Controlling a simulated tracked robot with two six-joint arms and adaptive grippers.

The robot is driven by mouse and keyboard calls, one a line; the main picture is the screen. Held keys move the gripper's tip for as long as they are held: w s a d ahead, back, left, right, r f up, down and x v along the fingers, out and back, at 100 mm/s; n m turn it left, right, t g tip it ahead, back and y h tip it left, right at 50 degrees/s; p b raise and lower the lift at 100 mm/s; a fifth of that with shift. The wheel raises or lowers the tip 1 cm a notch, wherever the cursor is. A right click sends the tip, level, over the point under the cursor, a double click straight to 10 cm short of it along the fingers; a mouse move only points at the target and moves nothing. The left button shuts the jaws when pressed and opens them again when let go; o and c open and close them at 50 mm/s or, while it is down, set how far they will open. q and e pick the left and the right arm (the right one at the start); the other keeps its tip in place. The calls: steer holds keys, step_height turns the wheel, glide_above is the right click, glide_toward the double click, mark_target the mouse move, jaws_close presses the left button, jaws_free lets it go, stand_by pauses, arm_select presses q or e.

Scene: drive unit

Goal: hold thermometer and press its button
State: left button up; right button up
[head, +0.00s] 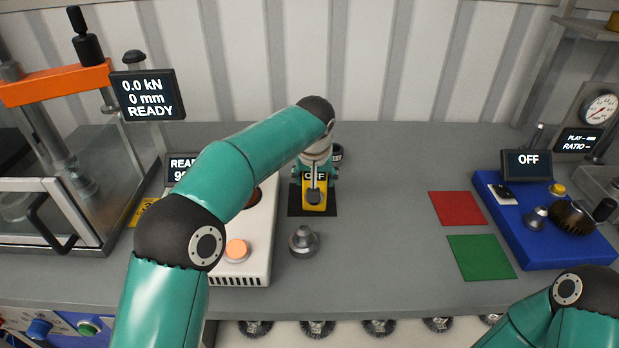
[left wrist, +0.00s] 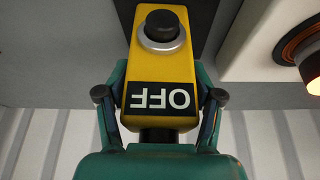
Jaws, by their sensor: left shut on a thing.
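The yellow thermometer (head: 319,207) stands over a black mat (head: 297,208) at the middle of the bench. Its label reads OFF. In the left wrist view the thermometer (left wrist: 158,60) shows its black round button (left wrist: 162,25) in a grey ring, with the OFF label upside down. My left gripper (head: 316,178) is shut on the thermometer, one finger at each side; it also shows in the left wrist view (left wrist: 160,97). The thermometer's far end is hidden behind the gripper. My right gripper is out of view; only part of the right arm shows at the lower right.
A white unit (head: 258,235) with an orange button stands left of the mat, and a grey knob-like part (head: 303,241) in front of it. Red (head: 457,208) and green (head: 482,257) squares lie at right, beside a blue drive unit (head: 545,245). A press (head: 60,180) stands at left.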

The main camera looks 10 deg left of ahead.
arm_select(q)
steer(key=shift+s+f, duration=0.1)
steer(key=shift+f, duration=0.15)
steer(key=o, duration=0.8)
steer(key=shift+f, duration=0.1)
steer(key=o, duration=0.5)
steer(key=shift+o, duration=0.2)
steer(key=shift+r, duration=0.25)
